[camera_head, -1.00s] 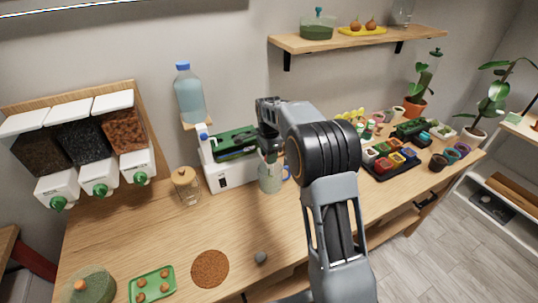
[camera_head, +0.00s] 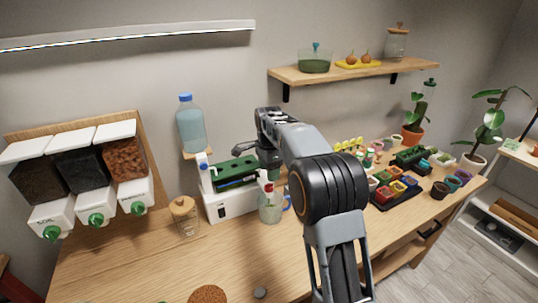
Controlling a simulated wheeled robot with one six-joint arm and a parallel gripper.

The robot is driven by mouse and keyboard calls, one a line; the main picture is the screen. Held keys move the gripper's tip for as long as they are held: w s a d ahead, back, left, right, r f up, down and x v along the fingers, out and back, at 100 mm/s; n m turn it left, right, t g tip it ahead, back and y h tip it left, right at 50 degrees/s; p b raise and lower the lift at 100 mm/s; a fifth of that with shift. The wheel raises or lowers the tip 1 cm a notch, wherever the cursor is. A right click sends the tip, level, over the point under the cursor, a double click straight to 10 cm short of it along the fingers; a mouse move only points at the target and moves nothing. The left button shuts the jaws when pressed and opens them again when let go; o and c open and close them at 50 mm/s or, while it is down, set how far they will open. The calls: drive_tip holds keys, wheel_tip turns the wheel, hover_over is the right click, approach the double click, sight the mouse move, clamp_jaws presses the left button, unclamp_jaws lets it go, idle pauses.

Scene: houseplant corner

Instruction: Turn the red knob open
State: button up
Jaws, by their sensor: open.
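A small red part (camera_head: 269,187), which looks like the red knob, shows beside a white piece at the front right of the white machine with a green top (camera_head: 232,203). It sits just above a clear jug with a blue handle (camera_head: 270,208). My gripper (camera_head: 267,170) is beyond my bent arm, pointing down close above the red part. It is open, but its fingertips are small and partly hidden. I cannot tell whether it touches the knob or which way the knob is turned.
A blue water bottle (camera_head: 191,127) stands behind the machine, and a cork-lidded jar (camera_head: 185,215) left of it. Three dispensers (camera_head: 95,180) hang at left. Colourful pots (camera_head: 395,185) crowd the right of the bench (camera_head: 140,255). A wall shelf (camera_head: 350,72) is above.

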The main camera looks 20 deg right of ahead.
wheel_tip(320, 180, up, 7)
idle(0.3)
drive_tip(key=shift+r, duration=0.1)
drive_tip(key=n, duration=0.9)
approach(269, 184)
drive_tip(key=s+f, duration=0.2)
drive_tip(key=s, duration=0.1)
drive_tip(key=s+n+t, duration=0.4)
drive_tip(key=s+n, duration=0.3)
drive_tip(key=s, duration=1.7)
drive_tip(key=shift+s+f, duration=0.15)
drive_tip(key=shift+s, duration=0.05)
